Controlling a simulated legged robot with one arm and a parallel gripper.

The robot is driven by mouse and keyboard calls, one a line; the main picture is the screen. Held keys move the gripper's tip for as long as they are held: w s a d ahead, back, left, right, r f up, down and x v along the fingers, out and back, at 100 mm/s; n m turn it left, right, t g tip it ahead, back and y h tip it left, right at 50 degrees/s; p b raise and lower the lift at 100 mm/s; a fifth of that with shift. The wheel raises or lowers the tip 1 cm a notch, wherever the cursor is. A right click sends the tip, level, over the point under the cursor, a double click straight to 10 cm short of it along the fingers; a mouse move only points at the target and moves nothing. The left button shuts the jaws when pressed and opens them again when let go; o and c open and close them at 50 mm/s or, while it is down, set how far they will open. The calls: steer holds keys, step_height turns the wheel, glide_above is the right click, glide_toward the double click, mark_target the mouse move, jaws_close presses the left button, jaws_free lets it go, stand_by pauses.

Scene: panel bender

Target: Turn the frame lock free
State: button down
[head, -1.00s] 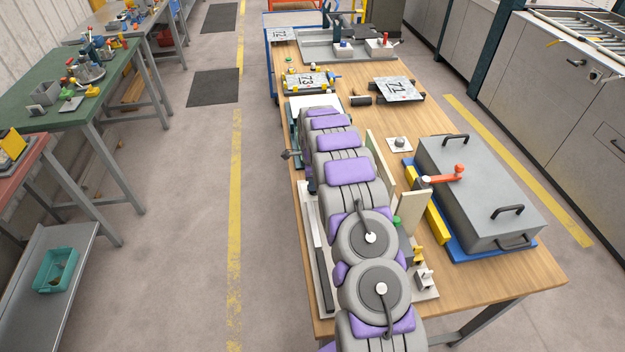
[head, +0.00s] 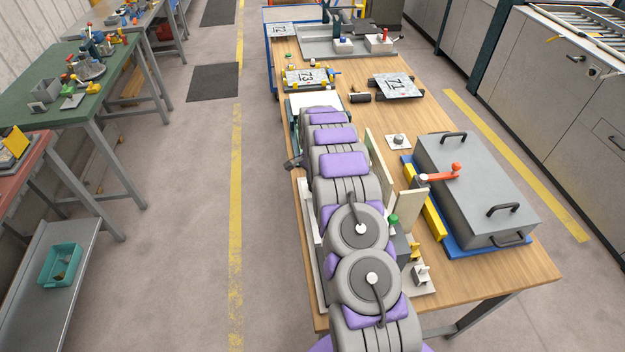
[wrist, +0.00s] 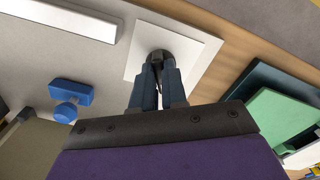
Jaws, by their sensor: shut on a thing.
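In the wrist view, my gripper (wrist: 159,88) is shut on a dark round knob (wrist: 159,56). The knob stands on a white square plate (wrist: 190,40) over a pale grey surface. The fingers cover part of the knob, so its turn angle is hard to read. I cannot tell for certain that this knob is the frame lock. In the head view my own arm covers the gripper and the knob.
A blue knob (wrist: 68,110) and a white bar (wrist: 65,18) are left of my gripper in the wrist view. In the head view, a grey box (head: 475,190) with an orange lever (head: 440,173) stands right of my arm.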

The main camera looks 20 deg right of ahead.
steer(key=shift+w+r, duration=0.2)
steer(key=c, duration=1.2)
jaws_free()
steer(key=shift+s+f, duration=0.1)
steer(key=shift+f, duration=0.05)
steer(key=shift+o, duration=0.2)
step_height(320, 180, up, 17)
steer(key=p, duration=0.1)
